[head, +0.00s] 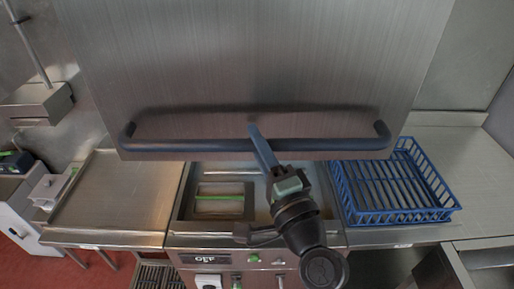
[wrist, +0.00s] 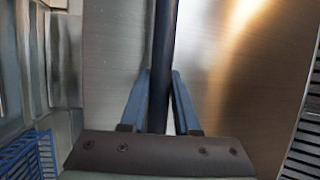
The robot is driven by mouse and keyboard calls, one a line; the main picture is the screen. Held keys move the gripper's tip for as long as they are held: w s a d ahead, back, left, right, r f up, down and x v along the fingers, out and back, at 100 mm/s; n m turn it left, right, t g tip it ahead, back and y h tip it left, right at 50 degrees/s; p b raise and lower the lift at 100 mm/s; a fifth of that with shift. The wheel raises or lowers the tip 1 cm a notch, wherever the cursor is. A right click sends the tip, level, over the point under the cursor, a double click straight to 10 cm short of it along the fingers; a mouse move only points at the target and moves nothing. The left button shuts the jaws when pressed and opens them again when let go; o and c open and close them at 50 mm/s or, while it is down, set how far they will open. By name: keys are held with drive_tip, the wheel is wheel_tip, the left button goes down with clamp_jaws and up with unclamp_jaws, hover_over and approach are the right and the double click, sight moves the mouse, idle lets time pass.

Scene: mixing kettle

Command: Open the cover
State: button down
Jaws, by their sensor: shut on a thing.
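The cover (head: 250,60) is a large brushed-steel panel, raised and tilted up above the kettle (head: 182,215). A long dark handle bar (head: 190,145) runs along its lower edge. My gripper (head: 256,133) is at the middle of this bar. In the wrist view the bar (wrist: 165,40) passes between the two blue fingers of my gripper (wrist: 160,75), which is shut on it. The cover's steel face (wrist: 220,70) shows behind the bar. Part of the kettle's open basin shows under the cover; my arm hides some of it.
A blue basket (head: 393,190) stands on the steel counter to the right. A bare steel worktop (head: 115,200) is on the left. The kettle's front panel (head: 250,260) carries knobs and a green button. A wall fitting (head: 38,100) is at the far left.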

drive_tip(key=shift+r, duration=0.35)
drive_tip(key=shift+f, duration=0.1)
drive_tip(key=c, duration=0.7)
unclamp_jaws()
drive_tip(key=shift+o, duration=0.2)
drive_tip(key=shift+s, duration=0.1)
drive_tip(key=shift+s+d+f, duration=0.15)
drive_tip(key=shift+s+d, duration=0.05)
drive_tip(key=shift+s, duration=0.05)
drive_tip(key=b+v, duration=0.6)
drive_tip(key=v, duration=0.6)
